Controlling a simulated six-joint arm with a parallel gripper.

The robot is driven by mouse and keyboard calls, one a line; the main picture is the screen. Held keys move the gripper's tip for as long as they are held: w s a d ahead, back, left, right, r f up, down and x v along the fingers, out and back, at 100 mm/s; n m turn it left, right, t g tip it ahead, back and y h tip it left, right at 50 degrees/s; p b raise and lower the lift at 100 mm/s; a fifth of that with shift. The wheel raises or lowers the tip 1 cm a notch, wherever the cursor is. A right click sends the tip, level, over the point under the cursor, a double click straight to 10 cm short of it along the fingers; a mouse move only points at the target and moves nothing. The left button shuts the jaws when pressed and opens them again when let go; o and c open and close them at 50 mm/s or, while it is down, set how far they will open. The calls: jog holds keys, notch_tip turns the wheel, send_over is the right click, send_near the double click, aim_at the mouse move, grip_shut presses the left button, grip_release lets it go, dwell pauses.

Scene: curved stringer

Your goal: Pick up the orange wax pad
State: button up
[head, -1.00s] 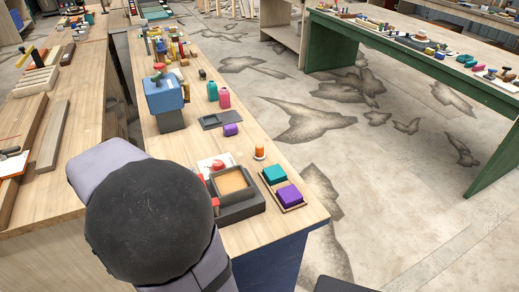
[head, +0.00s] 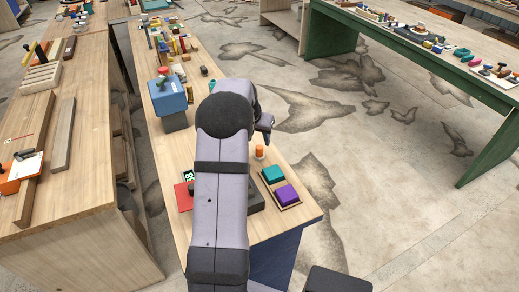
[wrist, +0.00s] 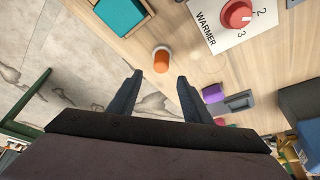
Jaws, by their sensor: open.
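A small orange cylinder with a pale rim (head: 259,151) stands near the right edge of the bench; it also shows in the wrist view (wrist: 161,61). It is the only orange piece I see near my gripper; I cannot tell for sure that it is the wax pad. My gripper (wrist: 159,79) is open and empty, its two fingers pointing toward the cylinder, which appears just beyond the tips and between their lines. In the head view my gripper (head: 265,124) shows only partly, above the bench's right edge, behind the cylinder.
A teal block (head: 272,174) and a purple block (head: 287,194) sit on a board near the cylinder. A red WARMER dial (wrist: 236,14) and another purple piece (wrist: 212,93) lie to the right in the wrist view. A blue machine (head: 166,97) stands farther back.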

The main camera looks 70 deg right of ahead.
aim_at(259, 147)
jog(key=shift+a+p+x, duration=0.15)
jog(key=shift+p+x, duration=0.65)
jog(key=shift+x, duration=1.05)
jog(key=shift+a+p+x, duration=0.2)
jog(key=shift+p+x, duration=0.6)
jog(key=shift+x, duration=1.05)
jog(key=shift+f, duration=0.1)
grip_shut()
